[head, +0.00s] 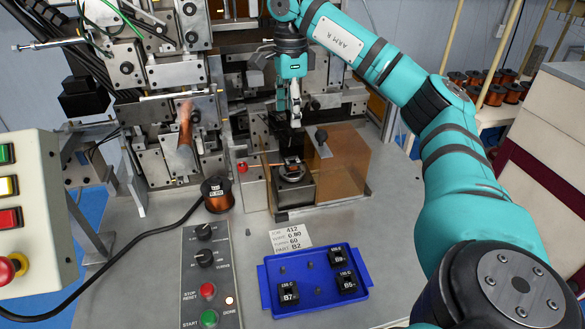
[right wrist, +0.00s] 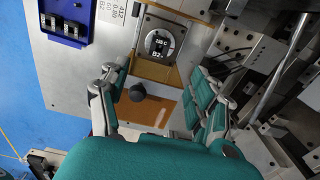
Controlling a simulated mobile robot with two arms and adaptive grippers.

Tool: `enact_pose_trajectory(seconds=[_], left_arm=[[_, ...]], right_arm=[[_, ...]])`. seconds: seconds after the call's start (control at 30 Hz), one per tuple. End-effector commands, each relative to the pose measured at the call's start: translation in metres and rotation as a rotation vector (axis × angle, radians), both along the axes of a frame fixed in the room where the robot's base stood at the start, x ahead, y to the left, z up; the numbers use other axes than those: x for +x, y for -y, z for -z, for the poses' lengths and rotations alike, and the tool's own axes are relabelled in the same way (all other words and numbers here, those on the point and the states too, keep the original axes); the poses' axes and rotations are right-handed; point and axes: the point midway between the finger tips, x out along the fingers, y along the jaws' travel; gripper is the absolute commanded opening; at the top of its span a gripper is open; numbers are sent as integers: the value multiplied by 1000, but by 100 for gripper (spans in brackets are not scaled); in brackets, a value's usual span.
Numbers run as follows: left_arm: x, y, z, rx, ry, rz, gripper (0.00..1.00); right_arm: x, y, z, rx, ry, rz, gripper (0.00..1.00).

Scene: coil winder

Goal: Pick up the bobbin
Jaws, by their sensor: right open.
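A small dark bobbin with copper-coloured winding (head: 292,163) sits on a round metal seat on the winder's block. In the right wrist view the bobbin (right wrist: 158,43) reads B2. My right gripper (head: 293,115) is above and behind the bobbin, apart from it. In the right wrist view my right gripper (right wrist: 157,72) is open and empty, its fingers spread to either side. My left gripper is not in view. The white card (head: 290,237) reads part B2.
An amber guard (head: 345,165) with a black knob (head: 321,134) stands right of the bobbin. A blue tray (head: 315,297) holds several black bobbins. A copper wire spool (head: 216,194) and a control panel (head: 207,270) are to the left. Machine plates crowd the back.

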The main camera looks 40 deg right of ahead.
Motion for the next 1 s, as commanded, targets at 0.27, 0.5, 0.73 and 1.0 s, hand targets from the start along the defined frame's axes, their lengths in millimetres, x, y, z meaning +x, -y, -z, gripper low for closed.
enact_pose_trajectory(seconds=[0.27, 0.5, 0.73, 1.0], left_arm=[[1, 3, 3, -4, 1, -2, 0], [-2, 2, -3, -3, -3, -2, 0], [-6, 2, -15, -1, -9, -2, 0], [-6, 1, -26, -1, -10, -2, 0]], right_arm=[[-1, 1, 60, -1, -6, 0, 63], [0, 0, 91, -1, -3, 0, 63], [-1, 0, 110, -1, -6, 0, 63], [0, 0, 145, -1, -3, 1, 63]])
